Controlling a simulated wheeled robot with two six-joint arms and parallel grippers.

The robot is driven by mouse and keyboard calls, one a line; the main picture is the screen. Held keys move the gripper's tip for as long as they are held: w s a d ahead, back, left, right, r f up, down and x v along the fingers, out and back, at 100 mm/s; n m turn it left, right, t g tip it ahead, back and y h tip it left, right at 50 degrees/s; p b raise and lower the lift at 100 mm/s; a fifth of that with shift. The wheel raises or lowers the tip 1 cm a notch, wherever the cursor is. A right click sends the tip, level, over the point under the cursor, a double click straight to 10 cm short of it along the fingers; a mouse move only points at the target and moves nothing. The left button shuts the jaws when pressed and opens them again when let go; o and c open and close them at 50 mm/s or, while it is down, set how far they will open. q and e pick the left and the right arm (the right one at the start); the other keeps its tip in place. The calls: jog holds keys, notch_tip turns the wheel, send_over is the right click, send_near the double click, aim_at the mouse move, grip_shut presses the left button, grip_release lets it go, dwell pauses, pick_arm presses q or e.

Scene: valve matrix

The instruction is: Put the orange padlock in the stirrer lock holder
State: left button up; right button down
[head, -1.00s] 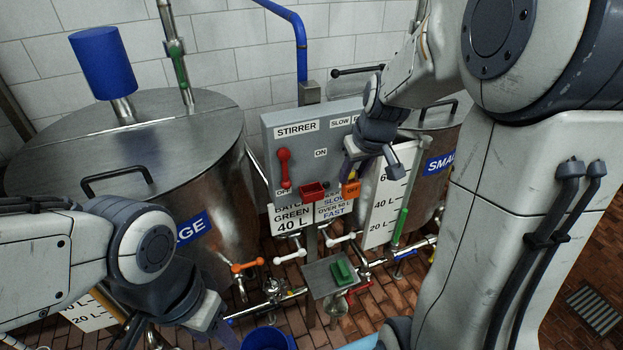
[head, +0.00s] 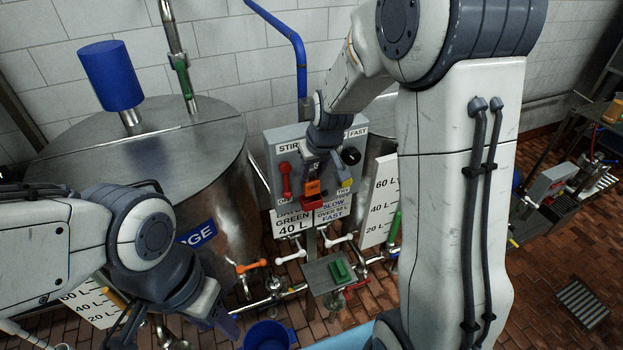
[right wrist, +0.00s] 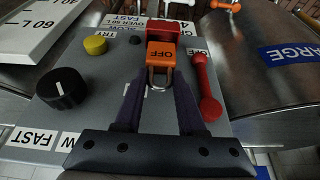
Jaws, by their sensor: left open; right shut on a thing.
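The orange padlock (head: 312,187) is gripped by its shackle in my right gripper (head: 318,170). In the right wrist view the padlock (right wrist: 161,57) shows the word OFF and its metal shackle lies between the shut fingers (right wrist: 160,90). The red stirrer lock holder (head: 313,203) sits low on the grey stirrer panel. In the right wrist view the holder (right wrist: 163,29) is just beyond the padlock, which partly overlaps it. I cannot tell whether they touch. My left gripper (head: 222,325) is open and empty, low at the left, far from the panel.
On the panel, a red lever (right wrist: 206,88) stands beside the padlock, with a black knob (right wrist: 62,88) and a yellow button (right wrist: 95,45) on the other side. A green block (head: 340,270) lies on a small metal shelf below. A large steel tank (head: 200,150) stands left.

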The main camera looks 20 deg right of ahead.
aim_at(313, 183)
notch_tip(313, 183, down, 4)
jog(key=shift+f+p, duration=0.1)
jog(key=shift+p, duration=0.3)
jog(key=shift+c, duration=1.7)
grip_release()
jog(key=b+v, duration=0.3)
jog(key=v, duration=0.9)
jog(key=s+a+f+n+g+y, duration=0.1)
jog(key=s+a+f+n+g, duration=0.15)
jog(key=s+a, duration=0.85)
jog(key=s+a+f+n+g, duration=0.2)
jog(key=s+a+n, duration=0.2)
jog(key=s, duration=0.9)
jog(key=shift+s+a, duration=0.3)
jog(key=shift+a, duration=0.25)
jog(key=shift+f, duration=0.1)
